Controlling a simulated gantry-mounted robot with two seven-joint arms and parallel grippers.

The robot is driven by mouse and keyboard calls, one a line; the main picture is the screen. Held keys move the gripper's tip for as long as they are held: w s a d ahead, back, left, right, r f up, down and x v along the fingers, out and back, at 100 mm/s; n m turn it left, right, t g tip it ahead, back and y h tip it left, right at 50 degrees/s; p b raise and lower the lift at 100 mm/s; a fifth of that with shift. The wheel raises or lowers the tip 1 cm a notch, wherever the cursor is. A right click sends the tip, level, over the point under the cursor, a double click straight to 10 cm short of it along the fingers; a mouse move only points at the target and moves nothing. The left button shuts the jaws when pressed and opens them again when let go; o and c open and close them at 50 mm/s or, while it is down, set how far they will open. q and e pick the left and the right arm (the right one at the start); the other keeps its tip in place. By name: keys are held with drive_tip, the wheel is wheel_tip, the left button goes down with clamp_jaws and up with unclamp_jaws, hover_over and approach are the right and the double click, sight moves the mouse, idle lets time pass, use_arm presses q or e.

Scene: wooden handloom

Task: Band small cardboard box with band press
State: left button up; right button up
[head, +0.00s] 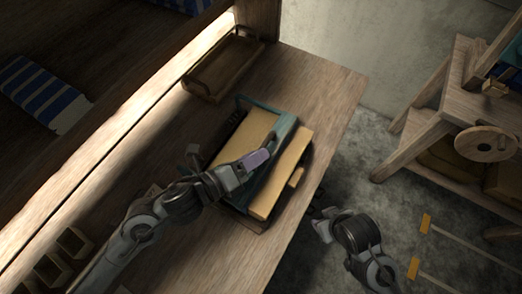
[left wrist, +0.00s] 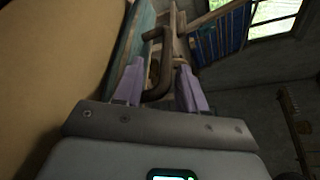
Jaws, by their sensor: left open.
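The tan cardboard box (head: 291,172) lies in the teal band press (head: 286,125) on the wooden workbench, with a teal bar crossing over it. My left gripper (head: 262,157) reaches over the box to the teal bar. In the left wrist view its two purple fingers (left wrist: 160,85) are apart, with a curved brown handle (left wrist: 158,94) showing between and beyond them. I cannot tell whether they touch it. The box fills the left of that view. My right gripper (head: 322,228) hangs off the bench's right edge, clear of the press; its jaws are too small and dark to judge.
A wooden tray (head: 222,66) with handles sits at the back of the bench (head: 335,88). Small wooden compartments (head: 72,243) stand at the front left. A loom beam (head: 120,110) runs along the left. A wooden stand with a wheel (head: 486,143) is at the right.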

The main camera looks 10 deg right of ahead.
use_arm(q)
drive_tip(key=v, duration=0.8)
drive_tip(key=shift+s, duration=0.1)
drive_tip(key=f+v, duration=0.1)
drive_tip(key=v, duration=1.1)
drive_tip(key=shift+b, duration=0.3)
idle(0.9)
drive_tip(key=shift+a+r, duration=0.1)
idle(0.4)
